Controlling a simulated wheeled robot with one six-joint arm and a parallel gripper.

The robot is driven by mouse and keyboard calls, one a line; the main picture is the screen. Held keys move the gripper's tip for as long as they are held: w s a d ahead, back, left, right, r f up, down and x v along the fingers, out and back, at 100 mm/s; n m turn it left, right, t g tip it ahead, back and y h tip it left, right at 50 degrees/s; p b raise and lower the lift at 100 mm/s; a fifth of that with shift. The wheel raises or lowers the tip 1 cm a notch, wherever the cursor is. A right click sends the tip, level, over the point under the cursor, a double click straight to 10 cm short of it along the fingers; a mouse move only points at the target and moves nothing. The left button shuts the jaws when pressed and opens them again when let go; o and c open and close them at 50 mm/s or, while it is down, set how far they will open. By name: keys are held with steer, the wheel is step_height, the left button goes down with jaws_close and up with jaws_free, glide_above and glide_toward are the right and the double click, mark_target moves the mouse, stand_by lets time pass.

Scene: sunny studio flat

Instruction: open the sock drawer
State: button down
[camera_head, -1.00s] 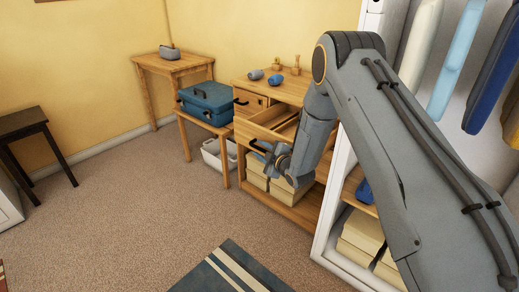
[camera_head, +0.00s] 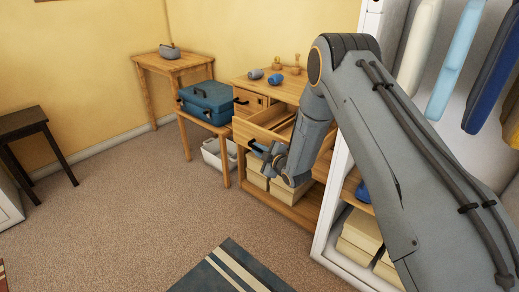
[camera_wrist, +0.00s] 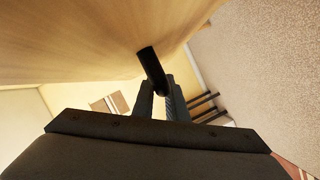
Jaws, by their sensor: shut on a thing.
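The wooden drawer (camera_head: 246,130) of the low cabinet stands partly pulled out, with some of its open inside showing behind its front. It has a dark bar handle (camera_head: 256,148). My gripper (camera_head: 266,156) is at the drawer front and is shut on this handle. In the wrist view the black handle (camera_wrist: 151,66) stands out from the wooden front, between the two fingers of my gripper (camera_wrist: 160,100). My arm hides the right part of the drawer in the head view. I cannot make out what is in the drawer.
Pale boxes (camera_head: 257,178) fill the shelf below. A blue case (camera_head: 207,100) lies on a stool at left. Carpet (camera_head: 150,200) in front is clear.

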steer(key=s+a, duration=0.2)
steer(key=s, duration=0.1)
steer(key=shift+s+a, duration=0.25)
steer(key=shift+a, duration=0.1)
steer(key=c, duration=1.8)
jaws_free()
steer(key=shift+o, duration=0.2)
steer(key=v, duration=0.7)
steer(key=shift+s+d, duration=0.25)
steer(key=shift+s, duration=0.1)
